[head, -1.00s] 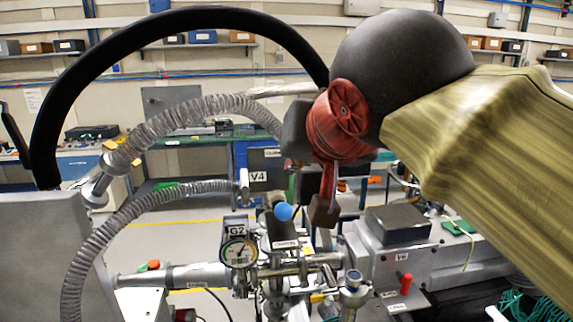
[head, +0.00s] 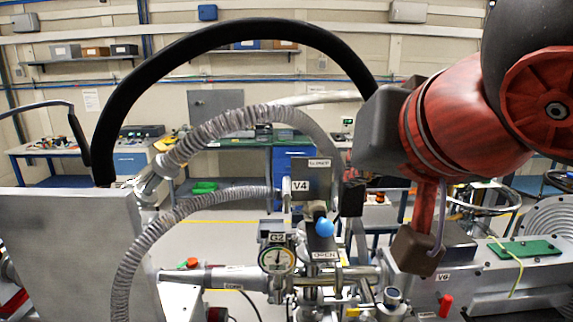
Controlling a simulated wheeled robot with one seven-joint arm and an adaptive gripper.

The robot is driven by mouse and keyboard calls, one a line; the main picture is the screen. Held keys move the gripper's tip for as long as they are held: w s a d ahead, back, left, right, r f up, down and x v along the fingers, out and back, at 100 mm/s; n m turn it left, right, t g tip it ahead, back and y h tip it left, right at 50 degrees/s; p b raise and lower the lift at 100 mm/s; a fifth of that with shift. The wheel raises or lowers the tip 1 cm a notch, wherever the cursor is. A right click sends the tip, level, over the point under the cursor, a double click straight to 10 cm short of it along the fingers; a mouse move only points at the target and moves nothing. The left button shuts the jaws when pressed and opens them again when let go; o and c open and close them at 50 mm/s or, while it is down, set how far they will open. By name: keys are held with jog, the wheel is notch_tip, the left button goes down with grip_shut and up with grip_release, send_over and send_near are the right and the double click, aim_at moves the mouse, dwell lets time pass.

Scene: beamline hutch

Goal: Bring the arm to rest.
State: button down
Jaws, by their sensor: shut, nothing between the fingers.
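My arm comes in from the upper right of the head view, with a large dark joint and a red wrist. My gripper (head: 420,250) hangs below the wrist, with a red finger and a brown block-like tip pointing down. It is shut and holds nothing. In the picture its tip lies to the right of the blue ball knob (head: 325,227), in front of the grey equipment at the right. I cannot tell how far it is from that equipment. My wrist hides part of the background.
Ribbed hoses (head: 150,235) and a black arched tube (head: 240,30) rise at left. A green board (head: 524,249) lies at right. Open floor and benches are behind.

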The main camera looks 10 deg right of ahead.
jog(key=a+f+n+g+y, duration=0.1)
jog(key=a+f+n, duration=0.2)
jog(key=f, duration=0.6)
jog(key=a+f+n+g+y, duration=0.1)
jog(key=a+f+n+g, duration=0.2)
jog(key=f, duration=0.6)
jog(key=s+d+f+m+g, duration=0.1)
jog(key=s+d+f, duration=0.1)
jog(key=f, duration=0.8)
jog(key=s+d+f+m+g, duration=0.1)
jog(key=s+d+f, duration=0.2)
jog(key=f, duration=0.8)
jog(key=shift+d, duration=1.25)
